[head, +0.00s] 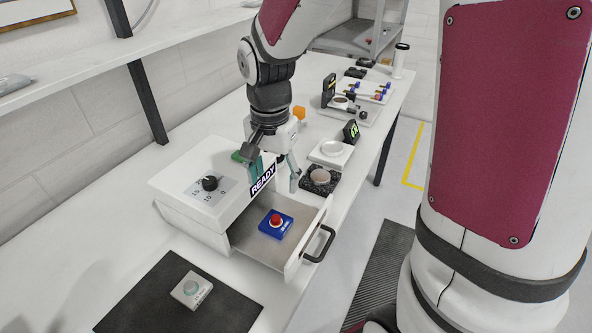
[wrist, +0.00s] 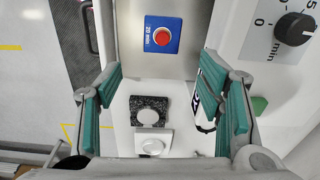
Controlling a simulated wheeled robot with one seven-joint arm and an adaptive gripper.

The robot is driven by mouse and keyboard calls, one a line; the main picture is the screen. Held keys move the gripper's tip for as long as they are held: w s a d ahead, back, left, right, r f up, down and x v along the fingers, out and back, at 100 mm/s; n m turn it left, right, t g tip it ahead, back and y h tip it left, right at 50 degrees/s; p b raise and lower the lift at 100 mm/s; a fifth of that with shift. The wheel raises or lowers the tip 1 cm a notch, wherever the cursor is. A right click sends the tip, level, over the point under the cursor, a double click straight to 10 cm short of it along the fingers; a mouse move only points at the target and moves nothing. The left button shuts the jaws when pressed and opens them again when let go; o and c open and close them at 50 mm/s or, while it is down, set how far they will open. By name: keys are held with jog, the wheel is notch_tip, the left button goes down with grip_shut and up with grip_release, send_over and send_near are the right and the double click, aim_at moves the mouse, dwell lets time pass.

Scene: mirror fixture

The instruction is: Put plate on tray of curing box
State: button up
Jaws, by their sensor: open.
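The curing box (head: 185,195) is a white box with a black knob and a READY display. Its tray (head: 255,248) is a metal drawer, pulled open, also visible in the wrist view (wrist: 190,66). A blue square plate (head: 285,234) with a red round piece on top lies flat on the tray floor; in the wrist view the blue plate (wrist: 150,48) reads "20 min". My gripper (head: 274,172) is open and empty, above the far end of the drawer beside the READY display, apart from the plate. Its green-padded fingers stand wide apart in the wrist view.
A black block with a grey disc (head: 320,176) and a white stand with a pale disc (head: 332,149) stand just beyond the drawer. A black mat (head: 150,308) carries a pale square piece (head: 191,290). The drawer handle (head: 320,243) sticks out right.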

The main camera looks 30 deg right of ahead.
jog(key=s+r+n+t, duration=0.5)
jog(key=s+r+n, duration=0.5)
jog(key=s+r, duration=0.4)
jog(key=shift+s+d+r, duration=0.25)
jog(key=shift+s+r, duration=0.15)
jog(key=shift+s, duration=0.7)
